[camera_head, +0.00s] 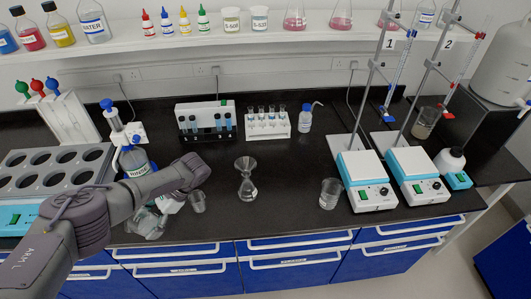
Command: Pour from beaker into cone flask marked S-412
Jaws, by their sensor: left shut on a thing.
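My left gripper (185,188) is low over the front left of the black bench, partly hidden by its own wrist. It is shut on a glass vessel, but which one is hard to tell. Close below and beside it are a small clear beaker (198,204) and a clear glass vessel (149,225) that looks tilted, near the bench's front edge. A clear cone flask with a funnel (246,182) stands upright to the right, apart from the gripper. Another beaker (329,194) stands farther right. I cannot read any S-412 mark. My right gripper is not in view.
Tube racks (206,120) (268,126) stand behind. Two stirrers with burettes (366,180) (412,175) stand right. A shelf (230,42) holds bottles and flasks. The bench between funnel and right beaker is clear.

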